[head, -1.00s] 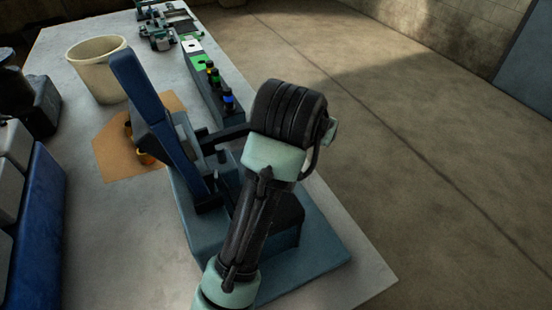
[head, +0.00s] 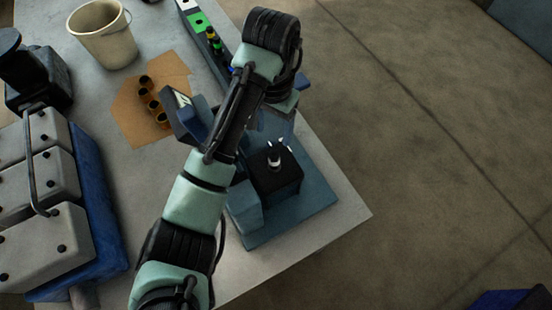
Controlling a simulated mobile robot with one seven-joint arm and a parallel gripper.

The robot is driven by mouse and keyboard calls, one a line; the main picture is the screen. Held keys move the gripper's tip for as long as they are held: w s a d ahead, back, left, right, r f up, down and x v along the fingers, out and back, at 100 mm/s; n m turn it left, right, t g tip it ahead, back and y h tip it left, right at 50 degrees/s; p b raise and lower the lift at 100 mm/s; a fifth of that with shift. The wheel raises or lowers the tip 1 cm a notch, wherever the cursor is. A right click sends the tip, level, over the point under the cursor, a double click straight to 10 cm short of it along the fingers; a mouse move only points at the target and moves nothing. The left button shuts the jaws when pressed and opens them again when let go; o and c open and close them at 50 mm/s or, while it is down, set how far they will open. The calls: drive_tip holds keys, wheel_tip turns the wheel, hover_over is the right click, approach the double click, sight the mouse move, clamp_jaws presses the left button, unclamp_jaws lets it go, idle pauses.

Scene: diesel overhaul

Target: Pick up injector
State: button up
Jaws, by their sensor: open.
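A long dark rack (head: 193,20) with white and green patches runs along the far part of the bench. Small dark upright pieces with yellow (head: 211,34) and blue bands stand in it and may be injectors; my arm partly covers the nearest. A black block (head: 275,178) on the blue-grey stand holds a small pale upright piece (head: 274,160) with light prongs; I cannot tell whether this is an injector. My arm reaches over the stand, with its wrist just above and behind the block.
A cream bucket (head: 103,35) stands at the upper left. Several orange-brown cups (head: 154,105) sit on a cardboard sheet (head: 130,113). A grey engine-like unit (head: 45,235) with a blue base fills the lower left. The bench's right edge is near the stand (head: 318,205).

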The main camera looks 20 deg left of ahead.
sight(274, 155)
wheel_tip(274, 155, down, 7)
drive_tip(key=b, duration=0.4)
wheel_tip(274, 155, down, 3)
drive_tip(key=b, duration=0.2)
drive_tip(key=shift+d+b, duration=0.15)
drive_tip(key=shift+b, duration=0.25)
drive_tip(key=shift+f+p, duration=0.4)
drive_tip(key=shift+f, duration=0.6)
clamp_jaws()
